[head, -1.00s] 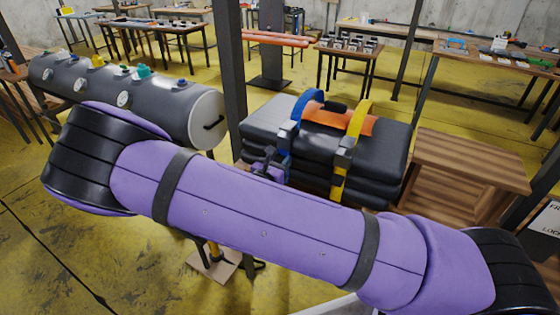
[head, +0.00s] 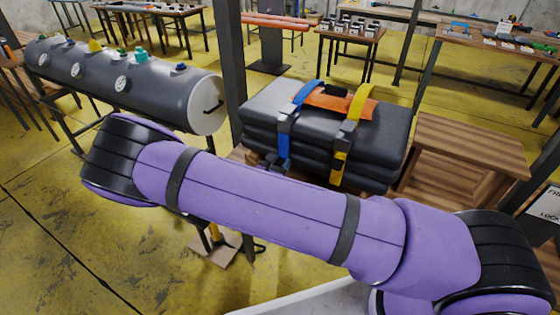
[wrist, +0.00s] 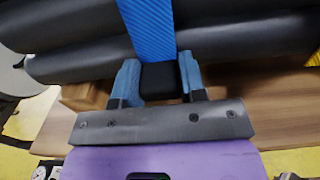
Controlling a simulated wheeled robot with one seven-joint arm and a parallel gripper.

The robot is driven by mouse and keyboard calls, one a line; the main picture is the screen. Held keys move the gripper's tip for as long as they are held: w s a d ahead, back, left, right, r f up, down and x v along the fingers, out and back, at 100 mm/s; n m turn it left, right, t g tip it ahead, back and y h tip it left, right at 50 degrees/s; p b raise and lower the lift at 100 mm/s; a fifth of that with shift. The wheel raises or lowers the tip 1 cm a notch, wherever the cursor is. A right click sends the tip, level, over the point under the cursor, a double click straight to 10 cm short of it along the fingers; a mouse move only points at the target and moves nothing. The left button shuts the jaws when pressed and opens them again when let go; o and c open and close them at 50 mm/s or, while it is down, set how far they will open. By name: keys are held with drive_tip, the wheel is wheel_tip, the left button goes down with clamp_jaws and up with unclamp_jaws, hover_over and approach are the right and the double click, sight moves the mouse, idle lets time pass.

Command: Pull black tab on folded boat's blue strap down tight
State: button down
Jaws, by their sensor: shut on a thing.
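The folded boat (head: 385,145) is a stack of black tubes on a wooden bench, with an orange piece on top. The blue strap (head: 303,96) lies flat over its top, passes a grey buckle (head: 286,122) and hangs taut down the near side. In the wrist view the blue strap (wrist: 151,28) runs straight down to the black tab (wrist: 161,82). My gripper (wrist: 159,74) is shut on the black tab, one blue finger on each side. It sits at the boat's lower edge. In the head view my arm hides most of the gripper.
A yellow strap (head: 352,117) crosses the boat to the right of the blue one. A dark post (head: 228,62) stands just left of the boat, and a grey tank (head: 125,83) is farther left.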

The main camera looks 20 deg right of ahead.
drive_tip(key=c, duration=0.7)
unclamp_jaws()
drive_tip(key=v, duration=1.1)
drive_tip(key=shift+w, duration=0.1)
drive_tip(key=s+d+r+m+g+y, duration=0.2)
drive_tip(key=d+r+m+g, duration=0.3)
drive_tip(key=r, duration=0.3)
drive_tip(key=s+d+r+m+g+y, duration=0.2)
drive_tip(key=s+d+r+m+g, duration=0.15)
drive_tip(key=r+m, duration=0.45)
drive_tip(key=s+d+r+m+g+y, duration=0.1)
drive_tip(key=s+d+r+m+g, duration=0.1)
drive_tip(key=d+r+m+g, duration=0.5)
drive_tip(key=s+d+r+m+t+y, duration=0.1)
drive_tip(key=s+r+m+t+y, duration=0.1)
drive_tip(key=s+r, duration=0.4)
drive_tip(key=s+d+r+m+t+y, duration=0.1)
drive_tip(key=s+r+m+t+y, duration=0.1)
drive_tip(key=s+r, duration=0.4)
drive_tip(key=s+d+r+m+t+y, duration=0.1)
drive_tip(key=s+r+m+t+y, duration=0.2)
drive_tip(key=s+r, duration=0.3)
drive_tip(key=shift+r+t+y, duration=0.4)
drive_tip(key=shift+r+t, duration=0.15)
drive_tip(key=shift+r, duration=0.25)
